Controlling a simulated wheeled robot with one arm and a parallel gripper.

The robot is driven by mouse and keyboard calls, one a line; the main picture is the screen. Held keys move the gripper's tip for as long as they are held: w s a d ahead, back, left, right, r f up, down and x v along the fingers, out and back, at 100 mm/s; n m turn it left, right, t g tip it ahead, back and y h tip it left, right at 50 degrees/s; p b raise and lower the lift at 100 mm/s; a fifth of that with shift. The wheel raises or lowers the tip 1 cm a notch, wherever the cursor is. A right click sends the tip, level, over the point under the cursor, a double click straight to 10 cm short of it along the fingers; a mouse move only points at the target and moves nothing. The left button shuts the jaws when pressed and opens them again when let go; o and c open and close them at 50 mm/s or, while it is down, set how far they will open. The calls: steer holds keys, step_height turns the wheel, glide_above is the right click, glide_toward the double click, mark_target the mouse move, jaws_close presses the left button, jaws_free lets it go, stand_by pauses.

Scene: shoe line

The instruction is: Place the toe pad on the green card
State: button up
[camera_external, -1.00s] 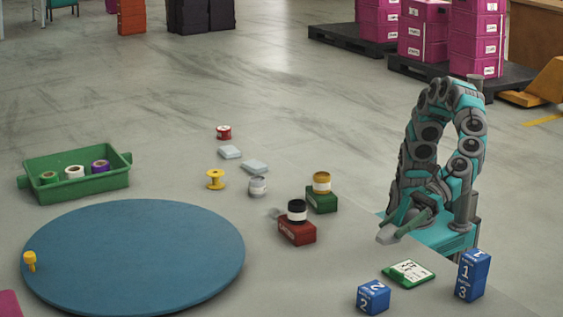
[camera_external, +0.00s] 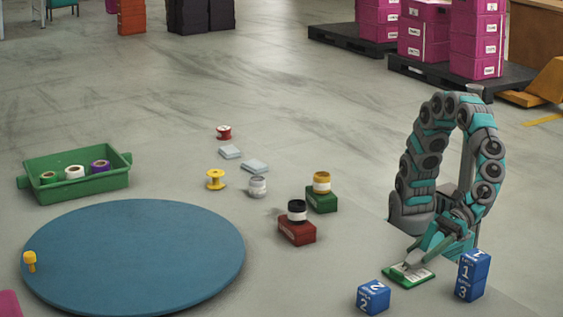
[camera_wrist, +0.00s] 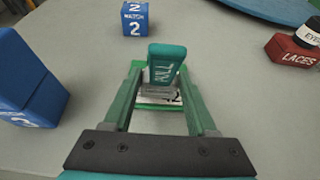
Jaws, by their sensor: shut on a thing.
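The green card (camera_external: 420,278), with a white printed face, lies flat near the table's right edge. My gripper (camera_external: 411,264) points down over its left part. In the wrist view my gripper (camera_wrist: 162,76) is shut on the toe pad, which shows as a teal block (camera_wrist: 167,62) with white letters between the fingertips and a grey piece (camera_wrist: 157,91) below it. The green card (camera_wrist: 160,102) shows behind and under it, partly hidden by the fingers. I cannot tell whether the pad touches the card.
Red (camera_external: 297,232) and green (camera_external: 322,201) boxes with jars are farther back. A blue round mat (camera_external: 130,250) and green bin (camera_external: 80,186) lie left.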

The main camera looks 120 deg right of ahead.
mark_target(430, 234)
steer(key=shift+f, duration=0.65)
steer(key=shift+f, duration=0.1)
steer(key=o, duration=1.3)
steer(key=shift+o, duration=0.2)
steer(key=s+r+p, duration=0.2)
steer(key=s+p, duration=0.1)
steer(key=shift+r, duration=0.4)
step_height(430, 234, up, 3)
steer(key=p, duration=0.3)
steer(key=shift+w+p, duration=0.1)
steer(key=shift+p, duration=0.3)
steer(key=shift+r+p, duration=0.7)
steer(key=shift+r, duration=0.55)
